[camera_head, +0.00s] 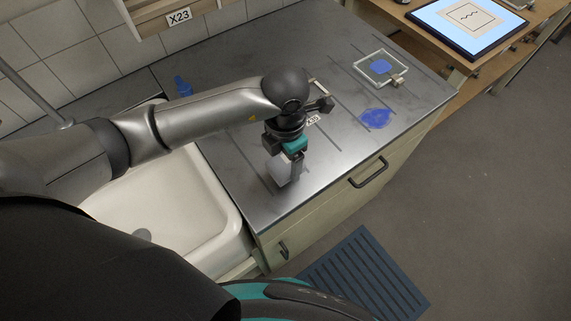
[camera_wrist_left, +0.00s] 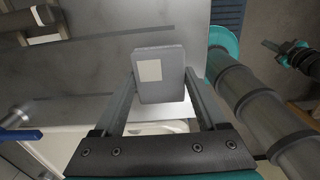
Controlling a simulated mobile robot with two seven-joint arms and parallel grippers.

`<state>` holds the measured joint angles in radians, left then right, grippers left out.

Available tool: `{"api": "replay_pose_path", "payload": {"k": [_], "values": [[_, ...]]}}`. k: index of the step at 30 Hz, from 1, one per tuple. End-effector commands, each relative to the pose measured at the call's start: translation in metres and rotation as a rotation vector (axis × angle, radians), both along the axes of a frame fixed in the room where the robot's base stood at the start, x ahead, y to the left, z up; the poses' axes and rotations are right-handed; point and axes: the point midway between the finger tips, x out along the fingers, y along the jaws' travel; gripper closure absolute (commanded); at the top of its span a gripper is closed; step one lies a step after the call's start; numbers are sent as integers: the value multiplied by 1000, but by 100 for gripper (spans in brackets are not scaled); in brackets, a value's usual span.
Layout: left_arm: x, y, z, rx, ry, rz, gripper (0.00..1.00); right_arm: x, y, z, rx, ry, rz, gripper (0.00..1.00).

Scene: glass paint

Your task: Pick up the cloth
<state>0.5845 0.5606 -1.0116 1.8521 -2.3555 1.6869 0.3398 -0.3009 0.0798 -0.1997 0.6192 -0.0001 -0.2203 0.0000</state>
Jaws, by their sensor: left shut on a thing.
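I cannot tell whether the cloth still touches the worktop.
A white sink (camera_head: 190,225) lies left. A slatted blue mat (camera_head: 370,275) lies on the floor.

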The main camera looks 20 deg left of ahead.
Motion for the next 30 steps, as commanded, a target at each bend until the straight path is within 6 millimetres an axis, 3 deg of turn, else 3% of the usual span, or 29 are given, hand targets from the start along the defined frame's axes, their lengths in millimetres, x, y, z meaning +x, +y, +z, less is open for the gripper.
{"api": "replay_pose_path", "payload": {"k": [9, 15, 21, 30], "values": [[2, 0, 94, -1, -8, -2, 81, 0, 1, 5, 1, -1, 0, 100], [1, 0, 143, -1, -6, -1, 81, 1, 1, 7, 1, -2, 0, 100], [0, 0, 164, 0, -1, -1, 81, 1, 1, 11, 1, -2, 0, 100], [0, 0, 168, 1, 1, 1, 81, 1, 1, 11, 1, -2, 0, 100]]}}
